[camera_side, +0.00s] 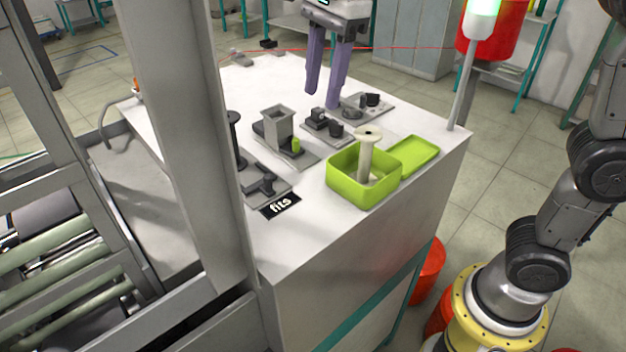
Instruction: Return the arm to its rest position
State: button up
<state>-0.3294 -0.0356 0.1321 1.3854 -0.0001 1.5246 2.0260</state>
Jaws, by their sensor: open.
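My gripper (321,100) hangs above the back part of the white table. Its two purple fingers point down and stand apart, with nothing between them. Below and around it are small grey fixtures with dark parts (322,124); I cannot tell whether the fingertips touch anything. A cream bobbin (367,155) stands upright in a green open box (345,185) at the table's front right, apart from my gripper. The green lid (420,155) lies beside the box on its right.
A grey square holder (279,125) and a dark upright spool (234,135) stand left of the box. A lamp post (463,85) rises at the right corner. A grey frame post (185,110) blocks the left.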

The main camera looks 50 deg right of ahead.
jog(key=shift+n+t, duration=0.6)
jog(key=shift+n, duration=0.2)
jog(key=s+d, duration=0.5)
jog(key=s, duration=0.1)
jog(key=shift+d+r, duration=0.15)
jog(key=shift+d, duration=0.25)
jog(key=s+d+f+n+t, duration=0.1)
jog(key=s+d+f+n, duration=0.1)
jog(key=s+f+n, duration=0.3)
jog(key=s+d+f+n+t, duration=0.1)
jog(key=s+d+f+n, duration=0.2)
jog(key=n, duration=0.9)
jog(key=s+f, duration=0.3)
jog(key=f, duration=0.2)
jog(key=shift+s+d+f+n+t+h, duration=0.15)
jog(key=shift+d+n+t+h, duration=0.15)
jog(key=shift+d+n+t, duration=0.1)
